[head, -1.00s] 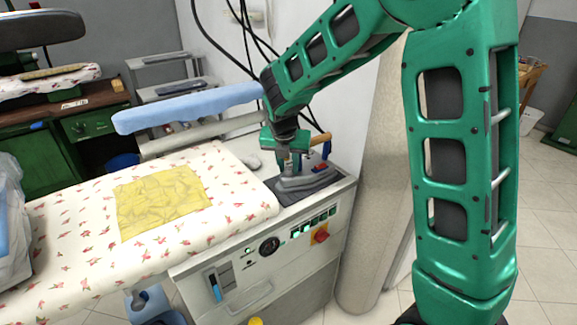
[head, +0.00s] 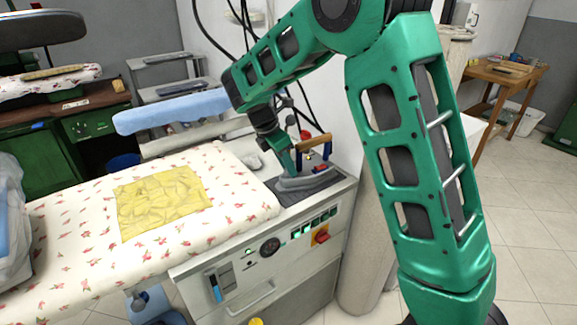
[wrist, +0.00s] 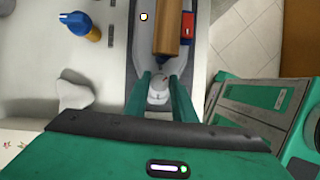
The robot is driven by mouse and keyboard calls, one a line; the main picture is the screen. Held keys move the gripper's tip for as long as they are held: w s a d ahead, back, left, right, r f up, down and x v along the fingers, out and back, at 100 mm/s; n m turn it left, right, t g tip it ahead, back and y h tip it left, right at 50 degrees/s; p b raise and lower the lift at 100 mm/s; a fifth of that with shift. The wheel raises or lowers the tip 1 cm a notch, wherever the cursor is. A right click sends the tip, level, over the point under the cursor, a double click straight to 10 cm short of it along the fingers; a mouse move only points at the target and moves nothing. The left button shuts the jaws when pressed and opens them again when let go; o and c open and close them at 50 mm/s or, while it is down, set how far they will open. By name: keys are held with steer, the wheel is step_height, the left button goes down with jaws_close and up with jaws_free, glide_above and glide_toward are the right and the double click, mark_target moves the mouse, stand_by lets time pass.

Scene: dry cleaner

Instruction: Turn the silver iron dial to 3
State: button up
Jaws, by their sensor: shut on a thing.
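The silver iron (head: 308,181) rests on a dark mat (head: 283,195) at the right end of the ironing table. Its tan wooden handle (head: 316,144) also shows in the wrist view (wrist: 166,28). The pale grey dial (wrist: 158,88) sits on the iron near the handle's end, between my two green fingers. My gripper (wrist: 160,98) is shut on the dial. In the head view my gripper (head: 287,168) reaches down to the iron's left part, and the dial is too small there to make out. I cannot read the dial's number.
A flowered ironing board (head: 80,225) with a yellow cloth (head: 160,202) lies to the left. A blue padded arm (head: 180,108) is behind it. A blue-and-yellow object (wrist: 82,24) and a small white object (wrist: 75,93) are near the iron. Black cables hang behind my arm.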

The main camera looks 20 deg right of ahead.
steer(key=m, duration=0.1)
steer(key=m+g, duration=0.1)
steer(key=m, duration=0.2)
steer(key=shift+w+a+m+g, duration=0.1)
steer(key=shift+w+m+g, duration=0.15)
steer(key=shift+m+g, duration=0.65)
steer(key=shift+m, duration=0.8)
steer(key=o, duration=0.7)
steer(key=shift+o, duration=0.2)
